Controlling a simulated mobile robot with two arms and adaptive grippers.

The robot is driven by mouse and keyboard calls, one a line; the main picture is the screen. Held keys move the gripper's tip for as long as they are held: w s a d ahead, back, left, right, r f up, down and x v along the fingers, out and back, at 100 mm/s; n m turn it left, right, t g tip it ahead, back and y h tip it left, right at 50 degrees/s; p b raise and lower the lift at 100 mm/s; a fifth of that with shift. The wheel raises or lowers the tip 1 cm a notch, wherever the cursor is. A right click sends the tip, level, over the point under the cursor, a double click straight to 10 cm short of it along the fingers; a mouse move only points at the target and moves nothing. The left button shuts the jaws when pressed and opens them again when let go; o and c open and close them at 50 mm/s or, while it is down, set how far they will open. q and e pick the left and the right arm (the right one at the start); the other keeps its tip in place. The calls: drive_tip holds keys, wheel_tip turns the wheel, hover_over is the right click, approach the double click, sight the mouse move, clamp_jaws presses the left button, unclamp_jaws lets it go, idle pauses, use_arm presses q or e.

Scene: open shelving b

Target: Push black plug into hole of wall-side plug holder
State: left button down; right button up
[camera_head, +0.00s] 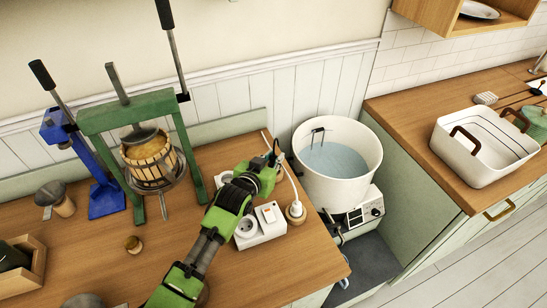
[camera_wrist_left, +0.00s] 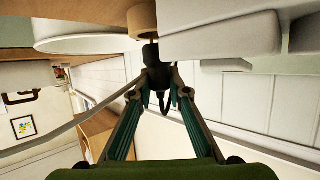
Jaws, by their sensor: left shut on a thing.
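My left gripper (camera_head: 272,162) is shut on the black plug and holds it beside the far end of the white socket block (camera_head: 271,232). In the left wrist view the black plug (camera_wrist_left: 150,55) sits between the fingertips (camera_wrist_left: 157,82). A round wooden plug holder (camera_wrist_left: 142,19) is right by the plug; I cannot tell whether the plug is in its hole. In the head view the gripper mostly hides the plug and the wall-side holder. A nearer wooden plug holder (camera_head: 296,221) bears a white plug (camera_head: 296,209) with a cable. My right gripper is not in view.
A white tub of water (camera_head: 337,185) stands close to the right of the gripper. A green press (camera_head: 135,113) and a blue press (camera_head: 104,200) stand at left. A white basin (camera_head: 479,165) is on the right counter. The front counter has bare wood.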

use_arm(q)
drive_tip(key=shift+s+d+f, duration=0.1)
drive_tip(key=shift+s+f, duration=0.05)
drive_tip(key=shift+f, duration=0.2)
